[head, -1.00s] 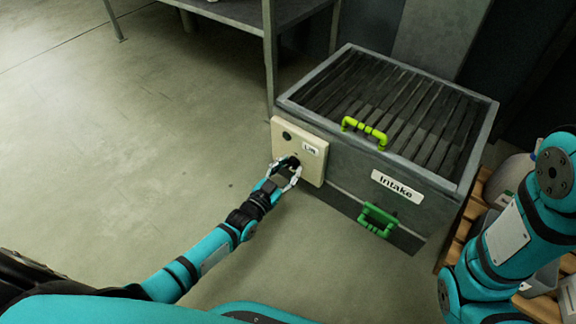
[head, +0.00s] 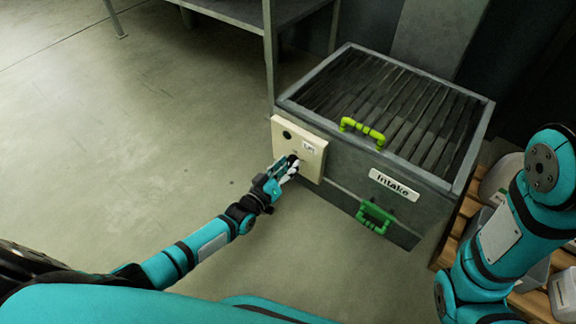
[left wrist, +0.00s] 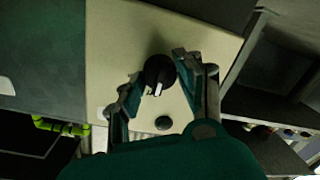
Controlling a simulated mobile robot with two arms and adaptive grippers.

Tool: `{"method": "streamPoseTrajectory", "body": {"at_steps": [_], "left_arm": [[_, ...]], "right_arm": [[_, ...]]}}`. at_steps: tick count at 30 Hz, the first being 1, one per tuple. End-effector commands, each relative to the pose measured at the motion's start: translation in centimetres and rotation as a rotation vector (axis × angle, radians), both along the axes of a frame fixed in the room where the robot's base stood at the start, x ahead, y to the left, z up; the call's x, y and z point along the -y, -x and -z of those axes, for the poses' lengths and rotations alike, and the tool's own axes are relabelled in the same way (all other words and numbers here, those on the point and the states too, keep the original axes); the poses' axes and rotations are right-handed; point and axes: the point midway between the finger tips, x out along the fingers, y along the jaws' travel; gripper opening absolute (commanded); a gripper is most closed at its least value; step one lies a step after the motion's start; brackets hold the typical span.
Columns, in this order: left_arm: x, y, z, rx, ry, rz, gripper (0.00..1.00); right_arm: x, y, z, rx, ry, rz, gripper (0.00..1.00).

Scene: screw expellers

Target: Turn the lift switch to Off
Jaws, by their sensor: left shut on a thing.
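The lift switch is a black round knob with a white pointer mark, in the left wrist view (left wrist: 158,70). It sits on a cream panel (head: 311,170) on the side of the grey intake box, beside a small label (head: 309,147). My left gripper (head: 292,167) is at the knob and shut on it; it also shows in the left wrist view (left wrist: 155,80), with a finger on each side of the knob. In the head view the gripper hides most of the knob. My right gripper is out of view.
The intake box (head: 345,182) has a slatted top, a yellow-green handle (head: 362,132) and a green handle (head: 375,218). A round dark button (left wrist: 163,123) is on the panel. A metal shelf (head: 268,55) stands behind. The floor at left is clear.

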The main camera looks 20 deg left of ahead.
Motion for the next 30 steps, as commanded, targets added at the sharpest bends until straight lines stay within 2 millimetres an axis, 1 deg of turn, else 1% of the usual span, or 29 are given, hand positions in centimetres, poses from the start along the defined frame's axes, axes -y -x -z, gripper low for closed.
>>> {"method": "streamPoseTrajectory", "body": {"at_steps": [6,18,19,24,30], "left_arm": [[-0.01,0.04,0.08,-0.015,0.035,0.001,0.04],[-0.01,0.05,0.09,-0.017,0.041,0.0,0.04],[-0.01,0.05,0.09,-0.017,0.041,0.0,0.39],[0.0,0.03,0.06,-0.016,0.041,0.0,0.59],[0.0,0.01,0.03,-0.016,0.04,0.0,0.59]], "right_arm": [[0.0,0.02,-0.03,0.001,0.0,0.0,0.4],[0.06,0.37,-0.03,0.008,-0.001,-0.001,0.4],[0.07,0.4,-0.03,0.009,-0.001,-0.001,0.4],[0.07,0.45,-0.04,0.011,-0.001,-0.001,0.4],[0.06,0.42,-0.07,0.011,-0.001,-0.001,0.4]]}}
